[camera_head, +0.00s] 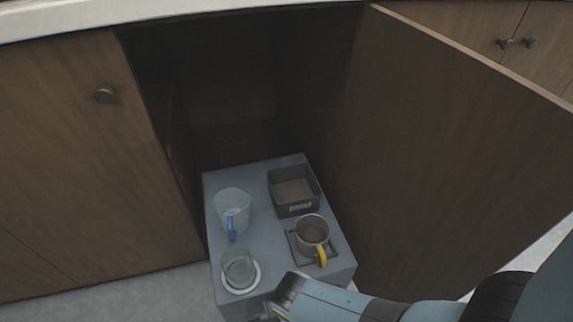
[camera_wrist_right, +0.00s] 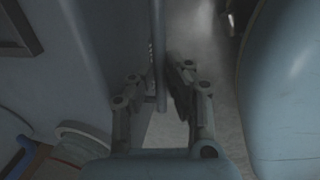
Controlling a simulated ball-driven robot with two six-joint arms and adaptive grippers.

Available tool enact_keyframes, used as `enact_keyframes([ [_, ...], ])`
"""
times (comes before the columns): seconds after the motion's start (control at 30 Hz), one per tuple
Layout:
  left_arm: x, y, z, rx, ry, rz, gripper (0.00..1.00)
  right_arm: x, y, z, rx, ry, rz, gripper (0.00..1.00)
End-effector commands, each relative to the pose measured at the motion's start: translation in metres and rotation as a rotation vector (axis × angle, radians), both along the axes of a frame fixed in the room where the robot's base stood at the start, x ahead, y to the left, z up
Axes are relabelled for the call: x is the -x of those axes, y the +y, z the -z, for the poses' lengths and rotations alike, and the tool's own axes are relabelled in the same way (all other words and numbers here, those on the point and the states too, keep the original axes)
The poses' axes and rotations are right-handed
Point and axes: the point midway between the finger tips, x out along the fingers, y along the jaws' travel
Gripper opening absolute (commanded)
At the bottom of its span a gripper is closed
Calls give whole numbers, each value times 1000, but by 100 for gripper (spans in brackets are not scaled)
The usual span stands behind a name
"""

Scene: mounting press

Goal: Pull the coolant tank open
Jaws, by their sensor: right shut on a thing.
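The coolant tank (camera_head: 255,215) is a grey-blue box that stands partly out of the open wooden cabinet in the head view. Its top carries a clear jug with a blue handle (camera_head: 233,211), a dark square box (camera_head: 293,190), a metal mug with a yellow handle (camera_head: 312,232) and a clear cup on a white ring (camera_head: 240,270). My right gripper (camera_wrist_right: 160,88) is shut on a thin upright bar (camera_wrist_right: 159,50), seemingly the tank's handle. In the head view my right arm hides that spot. My left gripper is not in view.
The cabinet door (camera_head: 450,140) stands open on the right, close beside the tank and my right arm. Pale floor (camera_head: 110,290) shows free at the lower left.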

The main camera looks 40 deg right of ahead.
Motion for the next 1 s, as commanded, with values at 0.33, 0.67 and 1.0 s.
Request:
enact_keyframes([
  [0.33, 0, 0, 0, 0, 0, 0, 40, 1, 0, 1, 0, 2, -1, 23],
  [0.67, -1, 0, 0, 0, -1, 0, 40, 1, 1, -4, -1, 1, 1, 23],
  [1.0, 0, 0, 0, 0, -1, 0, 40, 9, 4, -42, -1, 0, 1, 23],
])
